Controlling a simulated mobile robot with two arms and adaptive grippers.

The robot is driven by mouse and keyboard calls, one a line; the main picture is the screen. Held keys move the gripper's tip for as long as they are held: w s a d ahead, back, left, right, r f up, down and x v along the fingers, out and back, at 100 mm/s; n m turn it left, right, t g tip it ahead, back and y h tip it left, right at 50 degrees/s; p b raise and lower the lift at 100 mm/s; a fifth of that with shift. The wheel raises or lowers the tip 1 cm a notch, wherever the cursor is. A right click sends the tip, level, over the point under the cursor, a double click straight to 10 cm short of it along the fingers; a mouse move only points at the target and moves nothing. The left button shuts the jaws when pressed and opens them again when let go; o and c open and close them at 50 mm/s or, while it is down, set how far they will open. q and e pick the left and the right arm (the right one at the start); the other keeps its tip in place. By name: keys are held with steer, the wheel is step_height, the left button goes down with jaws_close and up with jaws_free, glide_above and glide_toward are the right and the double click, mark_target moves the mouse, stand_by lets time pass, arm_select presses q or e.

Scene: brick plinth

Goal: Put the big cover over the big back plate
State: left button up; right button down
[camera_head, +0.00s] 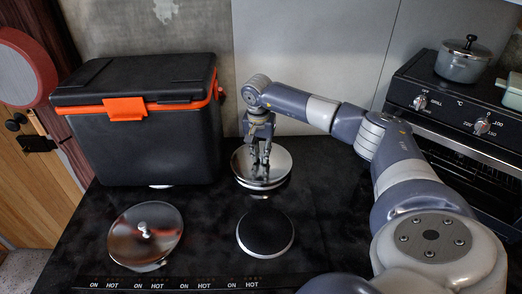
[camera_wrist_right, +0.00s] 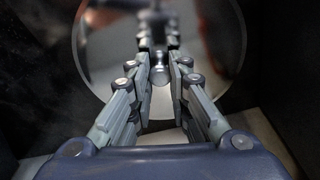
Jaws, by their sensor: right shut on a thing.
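A shiny round metal cover (camera_head: 250,177) is at the back right of the black hob. My right gripper (camera_head: 262,160) points down at its middle and is shut on its knob. In the right wrist view the two fingers (camera_wrist_right: 160,75) close on the knob, with the mirror-like cover (camera_wrist_right: 228,45) around it. The cover looks roughly level over the back right of the hob; I cannot tell whether it touches the surface. It hides the back plate beneath it. My left gripper is not in view.
A black box with orange latches (camera_head: 150,130) stands at the back left, close to the held cover. Another metal cover (camera_head: 130,248) lies at the front left. A bare black plate (camera_head: 265,232) is at the front right. An oven with a pot (camera_head: 462,62) stands right.

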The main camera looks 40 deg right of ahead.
steer(key=shift+f, duration=0.4)
steer(key=shift+f+b, duration=0.55)
steer(key=shift+f, duration=0.05)
stand_by(0.3)
steer(key=c, duration=1.4)
jaws_free()
steer(key=r, duration=0.4)
steer(key=a+r, duration=0.1)
steer(key=r, duration=0.3)
steer(key=s+r, duration=0.1)
steer(key=r, duration=0.3)
steer(key=shift+a, duration=0.25)
